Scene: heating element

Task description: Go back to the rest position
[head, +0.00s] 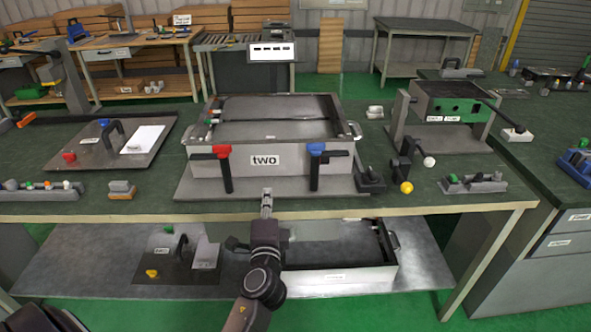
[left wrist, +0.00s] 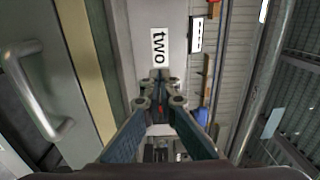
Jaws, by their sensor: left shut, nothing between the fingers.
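My left gripper (head: 267,198) is in front of the workbench's front edge, below the box labelled "two" (head: 265,176). Its fingers are together with nothing between them. In the left wrist view the fingers (left wrist: 160,88) meet at their tips, and the "two" label (left wrist: 158,47) shows just past them. It looks apart from the box, though the exact gap is hard to judge. My right gripper is not in either view.
A red-topped handle (head: 225,170) and a blue-topped handle (head: 316,168) stand at the box's front. The workbench (head: 420,205) has a lower shelf (head: 90,262) carrying a plate and another box. A grey lid plate (head: 75,155) lies left. A green-fronted fixture (head: 450,105) stands right.

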